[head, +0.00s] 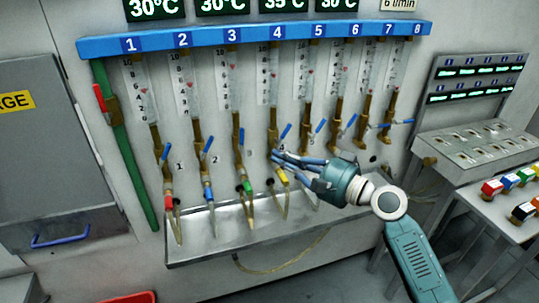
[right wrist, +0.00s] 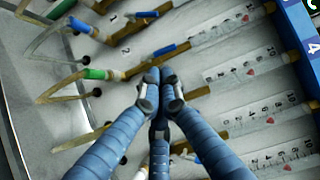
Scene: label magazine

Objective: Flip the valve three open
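Valve three (head: 241,138) has a blue lever on the brass pipe under flowmeter 3, above the green hose fitting (head: 246,185). Its lever points up, close to the line of its pipe. In the right wrist view the valve three lever (right wrist: 168,49) lies just beyond my fingertips, with the green fitting (right wrist: 100,74) to its left. My right gripper (head: 275,158) is in front of the panel by the valve four pipe, right of valve three. Its fingers (right wrist: 160,92) are drawn together, with nothing visible between them. Contact with the pipes cannot be told. My left gripper is out of view.
Valve two (head: 211,140) is left of valve three; valve four's lever (head: 286,131) is close above my right fingers. Hoses hang into a metal trough (head: 210,243) below. A table with coloured blocks (head: 491,188) stands at the right.

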